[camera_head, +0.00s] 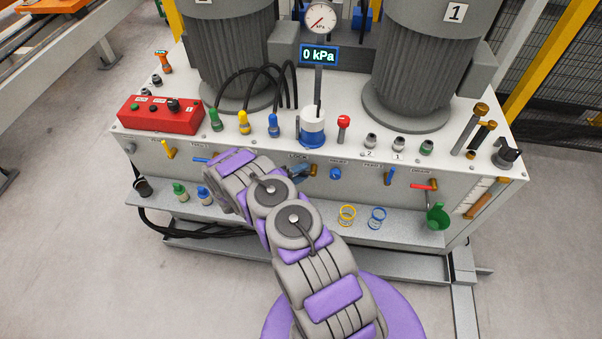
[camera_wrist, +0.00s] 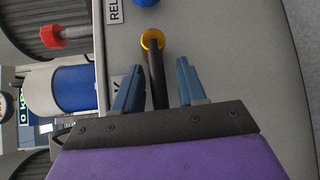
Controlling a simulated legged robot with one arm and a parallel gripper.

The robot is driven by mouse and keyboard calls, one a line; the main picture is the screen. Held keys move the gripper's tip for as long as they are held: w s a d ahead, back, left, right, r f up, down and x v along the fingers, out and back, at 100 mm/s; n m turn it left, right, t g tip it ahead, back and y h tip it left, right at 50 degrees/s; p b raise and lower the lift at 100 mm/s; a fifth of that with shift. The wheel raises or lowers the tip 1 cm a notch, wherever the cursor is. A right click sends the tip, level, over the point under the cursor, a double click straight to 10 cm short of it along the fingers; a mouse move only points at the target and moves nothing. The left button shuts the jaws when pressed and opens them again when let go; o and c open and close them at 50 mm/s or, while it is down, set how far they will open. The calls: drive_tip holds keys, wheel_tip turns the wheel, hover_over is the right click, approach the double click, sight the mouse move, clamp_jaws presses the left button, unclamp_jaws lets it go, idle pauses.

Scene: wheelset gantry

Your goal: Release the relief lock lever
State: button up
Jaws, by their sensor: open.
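The lock lever (camera_wrist: 152,42) shows in the wrist view as a dark rod with a brass-coloured ring at one end. Its panel label is partly hidden by a finger. My gripper (camera_wrist: 155,75) is open, with one blue-grey finger on each side of the rod and visible gaps on both sides.
A red-handled lever (camera_head: 422,187) and a blue handle (camera_head: 389,177) are farther right on the panel. A yellow lever (camera_head: 168,150) is at left. A blue-and-white cylinder (camera_head: 312,128) stands above. The lower shelf (camera_head: 300,217) holds rings and a green funnel (camera_head: 437,217). The display reads 0 kPa.

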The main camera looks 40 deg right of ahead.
drive_tip(key=shift+a, duration=0.1)
clamp_jaws()
idle(0.5)
